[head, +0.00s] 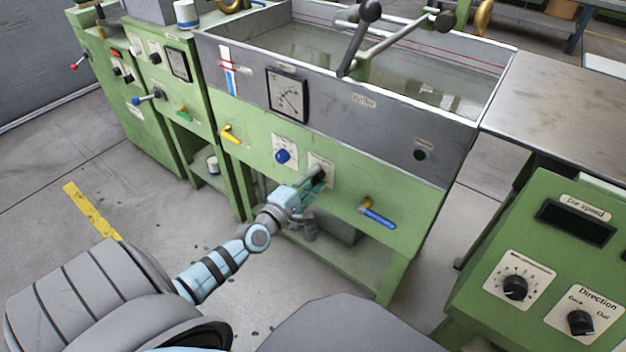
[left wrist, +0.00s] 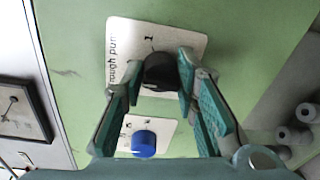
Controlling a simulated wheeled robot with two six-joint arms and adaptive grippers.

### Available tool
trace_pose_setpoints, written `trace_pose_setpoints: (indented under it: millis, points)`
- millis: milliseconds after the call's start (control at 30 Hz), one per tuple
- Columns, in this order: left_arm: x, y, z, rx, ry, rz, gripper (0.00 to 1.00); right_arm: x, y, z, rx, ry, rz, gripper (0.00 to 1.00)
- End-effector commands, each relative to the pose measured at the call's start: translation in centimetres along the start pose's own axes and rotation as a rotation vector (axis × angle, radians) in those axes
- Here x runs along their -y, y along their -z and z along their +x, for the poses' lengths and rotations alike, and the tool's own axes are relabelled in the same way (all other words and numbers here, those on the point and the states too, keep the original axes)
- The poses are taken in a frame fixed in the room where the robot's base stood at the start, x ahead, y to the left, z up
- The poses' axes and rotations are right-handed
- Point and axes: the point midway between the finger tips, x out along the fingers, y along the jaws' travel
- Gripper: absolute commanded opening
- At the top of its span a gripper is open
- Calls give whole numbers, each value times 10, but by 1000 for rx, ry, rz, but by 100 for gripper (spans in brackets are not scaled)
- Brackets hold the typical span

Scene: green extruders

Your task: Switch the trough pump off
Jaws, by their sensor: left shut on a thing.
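The trough pump switch is a black knob (left wrist: 160,71) on a white plate (left wrist: 128,40) lettered "trough pump" with a "1" mark, in the left wrist view. In the head view its plate (head: 327,163) is on the green front panel under the grey water trough (head: 440,135). My left gripper (head: 312,180) reaches up to it; in the left wrist view its teal fingers (left wrist: 165,75) are closed around the black knob. The fingers hide part of the plate, and I cannot tell the knob's exact setting. My right gripper is not in view.
A blue knob (head: 282,156) sits just left, also seen in the left wrist view (left wrist: 144,143). A yellow lever (head: 231,135) and a blue-handled valve (head: 379,217) flank the switch. A control box (head: 545,260) stands at the right.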

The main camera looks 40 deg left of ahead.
Motion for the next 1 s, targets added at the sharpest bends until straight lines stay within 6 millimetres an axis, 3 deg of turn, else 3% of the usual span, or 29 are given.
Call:
trace_pose_setpoints:
  millis: [400,433,533,833,1000]
  points:
    - [0,0,0,0,0,-8,0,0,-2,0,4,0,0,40]
    - [0,0,0,0,0,-8,32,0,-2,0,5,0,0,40]
    - [0,0,0,0,0,-8,47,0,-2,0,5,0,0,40]
    - [0,0,-1,1,1,-7,47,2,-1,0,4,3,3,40]
    - [1,0,-26,3,3,-6,47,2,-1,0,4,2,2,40]
